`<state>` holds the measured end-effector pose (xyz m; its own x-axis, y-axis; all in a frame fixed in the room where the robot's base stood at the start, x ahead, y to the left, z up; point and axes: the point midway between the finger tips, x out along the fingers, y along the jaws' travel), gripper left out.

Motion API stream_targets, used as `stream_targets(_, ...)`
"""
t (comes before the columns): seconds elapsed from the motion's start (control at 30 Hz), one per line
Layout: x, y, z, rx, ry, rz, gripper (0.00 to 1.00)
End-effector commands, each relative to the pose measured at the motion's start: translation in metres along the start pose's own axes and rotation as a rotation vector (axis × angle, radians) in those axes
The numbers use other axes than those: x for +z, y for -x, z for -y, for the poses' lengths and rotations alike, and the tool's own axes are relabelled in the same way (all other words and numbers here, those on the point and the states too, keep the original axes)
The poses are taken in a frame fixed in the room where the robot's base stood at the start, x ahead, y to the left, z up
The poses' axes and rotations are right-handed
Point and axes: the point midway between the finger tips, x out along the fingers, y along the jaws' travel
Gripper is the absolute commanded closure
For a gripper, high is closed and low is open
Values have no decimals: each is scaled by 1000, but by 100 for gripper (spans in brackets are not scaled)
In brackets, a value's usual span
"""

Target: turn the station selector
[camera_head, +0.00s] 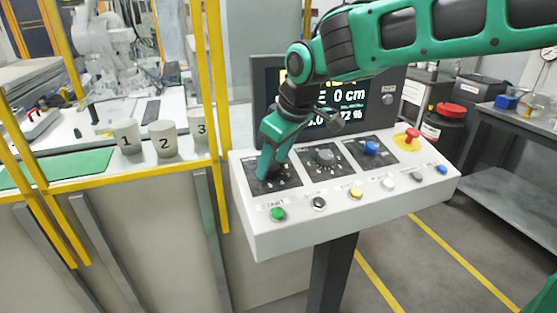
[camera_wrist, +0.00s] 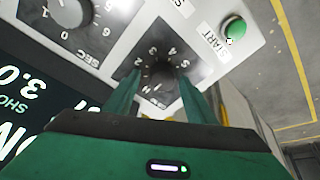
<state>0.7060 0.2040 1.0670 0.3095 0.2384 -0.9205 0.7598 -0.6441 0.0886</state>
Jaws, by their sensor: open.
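The station selector is a dark round knob (camera_wrist: 159,77) on a black square plate with a ring of white marks. In the wrist view it lies between the two green fingers of my gripper (camera_wrist: 160,92). The fingers stand apart, one on each side of the knob; I cannot tell if either touches it. In the head view my gripper (camera_head: 270,172) points down onto the leftmost black plate (camera_head: 289,183) of the white console (camera_head: 330,212). There the gripper hides the knob. Which mark the knob points to is not clear.
A second dial marked SEC (camera_wrist: 68,12) sits beside the selector. The green START button (camera_head: 278,214) is just in front. A blue button (camera_head: 372,148) and a red mushroom button (camera_head: 411,134) are farther right. A dark screen (camera_head: 262,90) stands behind the console.

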Motion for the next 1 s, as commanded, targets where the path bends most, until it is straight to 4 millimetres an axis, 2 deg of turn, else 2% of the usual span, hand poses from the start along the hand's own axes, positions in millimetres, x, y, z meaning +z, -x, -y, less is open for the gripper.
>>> stream_targets(0.03, 0, 0, 0, 0, 0, 0, 57)
stream_targets(0.17, 0, 0, 0, 0, -1, 0, 88)
stream_targets(0.2, 0, 0, -1, 1, -1, 0, 91)
stream_targets(0.23, 0, 0, -1, 1, -2, 0, 91)
stream_targets(0.27, 14, 6, -16, 7, -13, 0, 90)
stream_targets(0.33, 6, 2, -9, 5, -9, 0, 91)
stream_targets(0.67, 2, 1, -7, 16, -52, -4, 90)
stream_targets(1.0, 0, 2, -6, 54, -266, -21, 90)
